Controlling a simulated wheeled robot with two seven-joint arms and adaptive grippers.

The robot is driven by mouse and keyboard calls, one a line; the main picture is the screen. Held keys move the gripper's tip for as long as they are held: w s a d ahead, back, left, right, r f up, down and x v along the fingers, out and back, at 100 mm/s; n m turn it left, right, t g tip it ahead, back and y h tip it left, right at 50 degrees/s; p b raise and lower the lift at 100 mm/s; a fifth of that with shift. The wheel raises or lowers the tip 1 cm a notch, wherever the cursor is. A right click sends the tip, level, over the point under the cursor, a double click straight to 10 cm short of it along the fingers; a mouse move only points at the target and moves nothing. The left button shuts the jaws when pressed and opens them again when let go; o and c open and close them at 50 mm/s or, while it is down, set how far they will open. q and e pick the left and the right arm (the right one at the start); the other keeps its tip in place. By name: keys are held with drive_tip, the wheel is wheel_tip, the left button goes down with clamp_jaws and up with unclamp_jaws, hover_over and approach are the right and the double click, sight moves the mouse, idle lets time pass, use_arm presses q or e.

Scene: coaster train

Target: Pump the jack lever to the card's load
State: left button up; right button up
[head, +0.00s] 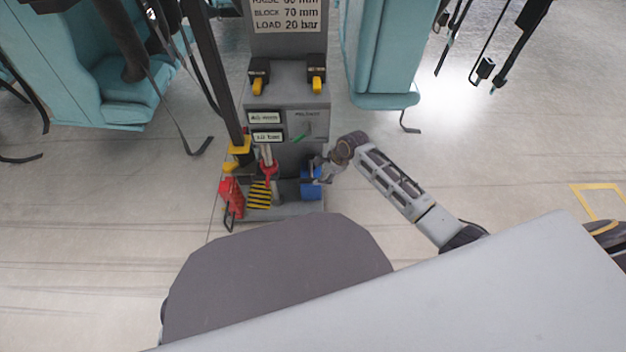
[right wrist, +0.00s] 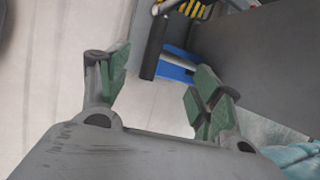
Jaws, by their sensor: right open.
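The card (head: 286,14) on the grey post reads BLOCK 70 mm and LOAD 20 bar; its top line is cut by the frame edge. Two small readouts (head: 265,127) sit on the grey cabinet below, too blurred to read surely. A blue jack body (head: 311,188) stands low at the cabinet's right. It also shows in the right wrist view (right wrist: 176,72), beside a black grip, likely the lever (right wrist: 154,46). My right gripper (head: 322,170) is at the jack. In the wrist view its green-padded fingers (right wrist: 160,82) are apart and empty, with the grip beyond them. My left gripper is out of view.
A red bottle-like object (head: 232,196), a yellow-black striped block (head: 259,194) and a red-handled part (head: 268,171) stand left of the jack. Two yellow-tipped switches (head: 317,84) are above. Teal seats (head: 384,50) flank the post. Floor at the right is open.

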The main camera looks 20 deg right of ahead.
sight(313, 178)
drive_tip(key=shift+b+x, duration=0.55)
drive_tip(key=shift+x, duration=0.65)
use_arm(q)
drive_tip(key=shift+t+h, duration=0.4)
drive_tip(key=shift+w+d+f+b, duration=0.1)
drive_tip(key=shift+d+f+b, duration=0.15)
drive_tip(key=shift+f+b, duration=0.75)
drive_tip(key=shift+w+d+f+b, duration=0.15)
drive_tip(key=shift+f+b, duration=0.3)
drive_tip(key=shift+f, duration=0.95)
use_arm(e)
drive_tip(key=shift+x, duration=2.65)
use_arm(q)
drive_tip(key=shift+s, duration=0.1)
use_arm(e)
drive_tip(key=shift+r, duration=0.1)
clamp_jaws()
